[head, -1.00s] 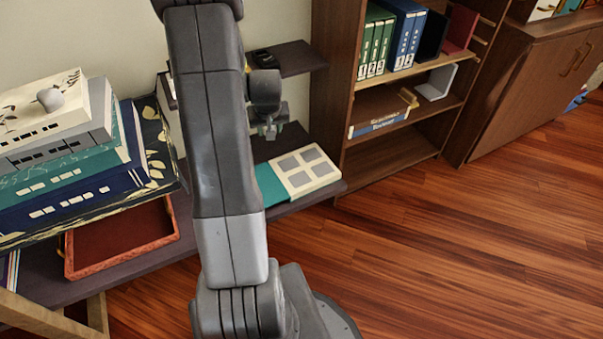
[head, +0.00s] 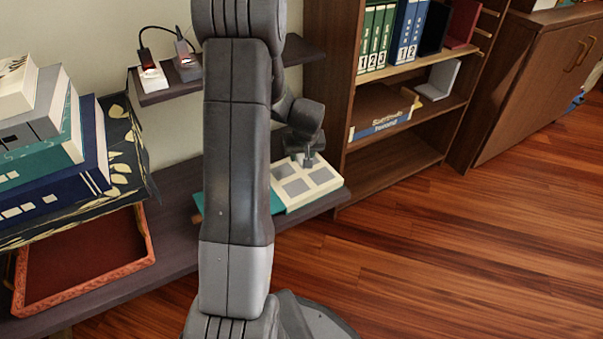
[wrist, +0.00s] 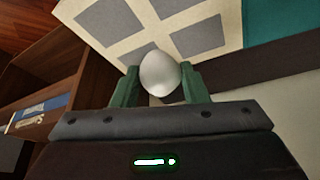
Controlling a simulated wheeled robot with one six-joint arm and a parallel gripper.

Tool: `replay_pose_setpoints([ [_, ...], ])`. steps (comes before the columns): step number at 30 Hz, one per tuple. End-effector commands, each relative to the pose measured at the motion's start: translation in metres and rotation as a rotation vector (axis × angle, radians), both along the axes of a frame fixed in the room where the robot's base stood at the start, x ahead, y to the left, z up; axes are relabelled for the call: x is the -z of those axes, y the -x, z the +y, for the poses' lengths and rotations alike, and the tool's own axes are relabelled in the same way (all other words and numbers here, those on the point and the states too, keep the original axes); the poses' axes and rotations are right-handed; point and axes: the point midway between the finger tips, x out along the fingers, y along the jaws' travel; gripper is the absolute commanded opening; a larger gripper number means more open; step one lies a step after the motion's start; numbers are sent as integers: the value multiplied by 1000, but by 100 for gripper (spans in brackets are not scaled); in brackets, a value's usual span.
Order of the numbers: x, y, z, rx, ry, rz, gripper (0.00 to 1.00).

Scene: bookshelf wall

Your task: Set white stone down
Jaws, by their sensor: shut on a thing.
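The white stone (wrist: 160,73) is smooth and egg-shaped. It sits between the two green fingers of my gripper (wrist: 159,85) in the wrist view, which are shut on it. In the head view my gripper (head: 308,160) is low over the back part of a cream book with grey squares (head: 320,187), also in the wrist view (wrist: 225,13). I cannot tell whether the stone touches the book. In the head view I cannot make the stone out.
The cream book lies beside a teal book (head: 215,206) on a low dark shelf (head: 172,232). A bookcase (head: 325,90) stands close on the right. Stacked books (head: 60,180) and a red tray (head: 85,260) are left.

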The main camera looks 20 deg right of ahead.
Motion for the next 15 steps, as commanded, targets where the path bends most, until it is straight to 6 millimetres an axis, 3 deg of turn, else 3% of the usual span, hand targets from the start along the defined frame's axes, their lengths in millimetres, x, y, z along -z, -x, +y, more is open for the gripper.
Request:
replay_pose_setpoints([
  [1, 14, 0, 0, 0, 0, 1, 14],
  [12, 57, 0, 0, 0, 0, 1, 14],
  [15, 59, 0, 0, 1, 1, -2, 14],
])
